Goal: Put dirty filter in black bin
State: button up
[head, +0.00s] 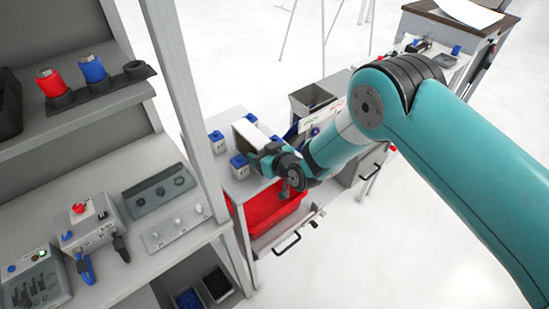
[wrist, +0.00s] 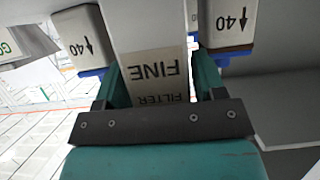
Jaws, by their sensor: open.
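My gripper (head: 284,170) is at the near side of a pale upright block (head: 246,132) on a white shelf top. In the wrist view my open gripper (wrist: 158,72) has its two teal fingers on either side of a panel (wrist: 158,68) marked "FINE FILTER", which appears upside down. I cannot tell whether the fingers touch it, or whether this filter is dirty. An open grey box with a dark inside (head: 311,98) stands beyond the gripper. A small black tray (head: 217,283) sits low at left. I cannot tell which is the black bin.
White-and-blue blocks marked "40" (wrist: 82,35) (wrist: 228,22) flank the panel closely. Blue-topped canisters (head: 240,166) stand beside the pale block. A red bin (head: 270,212) is below the gripper. A grey post (head: 185,95) and shelf with controls stand left. Open floor lies right.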

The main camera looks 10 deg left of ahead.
jog(key=b+v, duration=0.4)
jog(key=v, duration=0.7)
jog(key=shift+s+d+r, duration=0.15)
jog(key=shift+s+d, duration=0.05)
jog(key=shift+d, duration=0.05)
jog(key=shift+r, duration=0.1)
